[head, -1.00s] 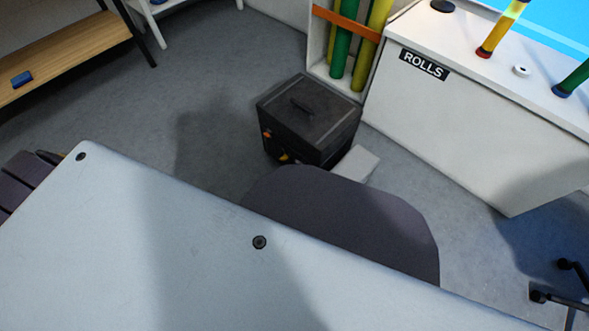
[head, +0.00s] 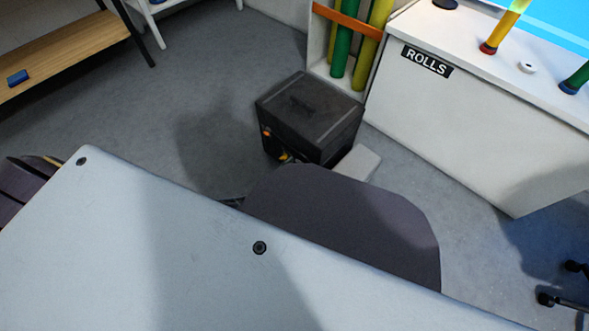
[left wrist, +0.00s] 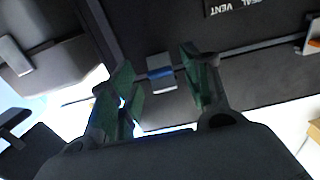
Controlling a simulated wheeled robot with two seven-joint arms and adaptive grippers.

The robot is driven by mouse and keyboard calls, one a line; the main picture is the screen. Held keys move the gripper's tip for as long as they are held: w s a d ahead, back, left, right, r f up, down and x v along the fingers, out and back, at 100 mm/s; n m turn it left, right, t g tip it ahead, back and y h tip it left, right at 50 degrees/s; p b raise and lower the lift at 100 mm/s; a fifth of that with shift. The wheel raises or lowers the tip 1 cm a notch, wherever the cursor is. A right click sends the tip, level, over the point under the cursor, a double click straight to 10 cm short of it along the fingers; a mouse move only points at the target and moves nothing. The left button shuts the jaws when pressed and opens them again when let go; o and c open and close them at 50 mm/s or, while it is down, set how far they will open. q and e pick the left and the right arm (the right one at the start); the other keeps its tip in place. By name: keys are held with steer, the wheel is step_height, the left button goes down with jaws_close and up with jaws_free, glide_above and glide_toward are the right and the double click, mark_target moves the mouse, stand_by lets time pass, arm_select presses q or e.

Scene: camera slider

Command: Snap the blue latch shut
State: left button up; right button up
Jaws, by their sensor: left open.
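A black case (head: 325,140) with a dark lid stands on the floor in the head view. Small orange parts show on its left side; the blue latch cannot be made out there. In the left wrist view the blue latch (left wrist: 160,73), a blue bar on a small grey plate, sits at a seam on the dark case wall (left wrist: 265,80). My left gripper (left wrist: 160,85) is open, its green-padded fingers on either side of the latch in the picture. I cannot tell whether they touch it. My right gripper is not in view.
A white cabinet marked ROLLS (head: 470,115) stands right of the case, with a rack of green and yellow rolls (head: 350,45) behind. A small pale block (head: 358,163) lies beside the case. A wooden shelf (head: 60,60) is at left. Floor left of the case is clear.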

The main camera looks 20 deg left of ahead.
arm_select(q)
steer(key=shift+w+d, duration=0.1)
steer(key=shift+w, duration=0.1)
steer(key=c, duration=1)
